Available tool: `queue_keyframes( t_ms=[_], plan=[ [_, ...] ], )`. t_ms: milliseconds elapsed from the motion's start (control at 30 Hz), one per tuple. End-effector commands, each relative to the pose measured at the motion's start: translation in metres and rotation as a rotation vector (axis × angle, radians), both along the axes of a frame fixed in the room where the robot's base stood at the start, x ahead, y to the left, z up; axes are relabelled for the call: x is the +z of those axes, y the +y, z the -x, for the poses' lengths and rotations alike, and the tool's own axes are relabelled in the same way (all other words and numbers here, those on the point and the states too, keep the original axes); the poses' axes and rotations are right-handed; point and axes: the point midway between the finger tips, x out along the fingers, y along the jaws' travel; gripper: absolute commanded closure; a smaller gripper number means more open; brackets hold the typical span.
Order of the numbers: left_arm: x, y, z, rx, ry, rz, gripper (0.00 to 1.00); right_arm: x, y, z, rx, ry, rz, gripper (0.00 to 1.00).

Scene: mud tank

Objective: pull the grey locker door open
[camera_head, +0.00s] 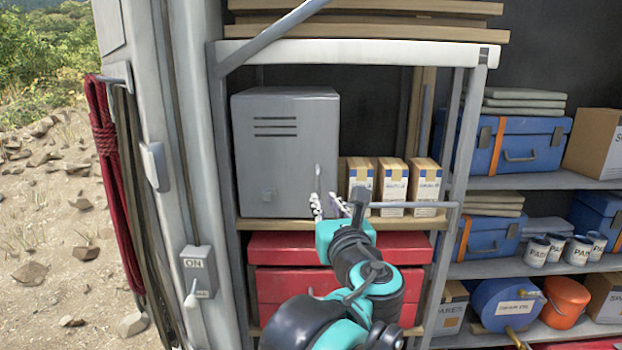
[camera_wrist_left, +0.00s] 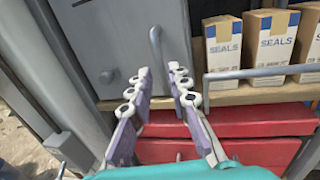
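The grey locker (camera_head: 277,150) stands on the shelf at the left of the rack, its door shut. It has several dark vent slots, a small latch at lower left and a thin vertical handle (camera_head: 318,178) near the door's right edge. In the left wrist view the handle (camera_wrist_left: 157,45) stands out from the door, just beyond the fingertips. My left gripper (camera_head: 327,204) is below the handle, in front of the shelf edge. Its two fingers (camera_wrist_left: 160,82) are apart with nothing between them. My right gripper is not in view.
A grey rail (camera_head: 420,205) runs along the shelf front, right of the gripper, before several SEALS boxes (camera_head: 392,183). Red drawers (camera_head: 275,280) sit below. A grey post (camera_head: 200,130) with an ON switch box (camera_head: 197,268) stands at left.

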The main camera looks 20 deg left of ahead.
Motion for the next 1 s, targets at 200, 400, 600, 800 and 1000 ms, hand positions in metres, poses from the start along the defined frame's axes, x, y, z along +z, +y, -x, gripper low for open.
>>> queue_keyframes(
  t_ms=[200,400,600,800,1000],
  plan=[
    [0.0,0.019,-0.033,0.005,0.0,0.004,0.82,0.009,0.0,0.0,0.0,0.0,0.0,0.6],
    [0.0,0.029,-0.054,0.003,-0.001,0.005,0.82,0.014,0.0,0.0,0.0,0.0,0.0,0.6],
    [-0.002,0.032,-0.059,0.001,-0.001,0.005,0.82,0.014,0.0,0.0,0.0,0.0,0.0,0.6],
    [-0.002,0.032,-0.059,0.001,0.0,0.007,0.95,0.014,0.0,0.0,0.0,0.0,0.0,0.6],
    [-0.002,0.032,-0.059,0.002,0.0,0.007,1.0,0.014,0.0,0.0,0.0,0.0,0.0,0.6]
  ],
)
